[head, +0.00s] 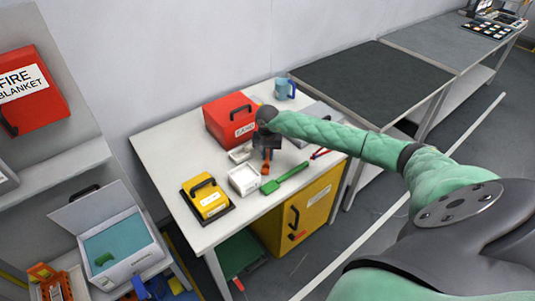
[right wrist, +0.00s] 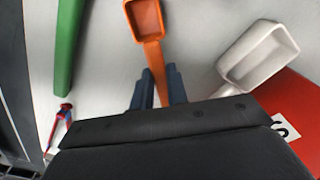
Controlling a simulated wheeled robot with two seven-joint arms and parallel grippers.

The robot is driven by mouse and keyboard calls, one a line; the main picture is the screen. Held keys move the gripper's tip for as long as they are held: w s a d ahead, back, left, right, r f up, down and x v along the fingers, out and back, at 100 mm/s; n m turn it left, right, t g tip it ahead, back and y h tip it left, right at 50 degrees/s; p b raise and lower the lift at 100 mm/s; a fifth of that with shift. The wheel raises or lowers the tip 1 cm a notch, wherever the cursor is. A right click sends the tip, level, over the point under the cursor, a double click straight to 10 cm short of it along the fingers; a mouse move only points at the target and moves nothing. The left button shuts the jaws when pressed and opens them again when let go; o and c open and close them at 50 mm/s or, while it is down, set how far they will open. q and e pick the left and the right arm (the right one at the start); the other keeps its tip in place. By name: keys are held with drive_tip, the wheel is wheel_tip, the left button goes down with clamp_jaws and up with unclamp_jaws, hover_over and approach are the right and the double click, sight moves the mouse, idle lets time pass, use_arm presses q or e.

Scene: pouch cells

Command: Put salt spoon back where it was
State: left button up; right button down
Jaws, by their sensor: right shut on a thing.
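My right gripper (head: 267,150) is over the white table, fingers pointing down. In the right wrist view its fingers (right wrist: 158,90) are shut on the handle of an orange spoon (right wrist: 146,18) with a squarish bowl. The orange spoon (head: 265,170) shows below the gripper in the head view, beside a white tray (head: 244,181). I cannot tell whether it touches the table. I see no marking that names it as the salt spoon. A white scoop (right wrist: 258,55) lies near the red box. A green spoon (head: 286,178) lies on the other side. My left gripper is not in view.
A red box (head: 230,119) stands behind the gripper, with a blue mug (head: 285,88) at the back and a grey box (head: 318,117) to the right. A yellow box (head: 207,199) is at the left. A red and blue tool (head: 320,153) lies near the right edge.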

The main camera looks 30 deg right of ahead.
drive_tip(key=shift+f, duration=0.4)
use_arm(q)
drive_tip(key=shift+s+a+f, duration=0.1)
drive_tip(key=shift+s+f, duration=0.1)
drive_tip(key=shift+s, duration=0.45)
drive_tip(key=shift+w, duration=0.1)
use_arm(e)
drive_tip(key=shift+f, duration=0.1)
drive_tip(key=c, duration=1.4)
unclamp_jaws()
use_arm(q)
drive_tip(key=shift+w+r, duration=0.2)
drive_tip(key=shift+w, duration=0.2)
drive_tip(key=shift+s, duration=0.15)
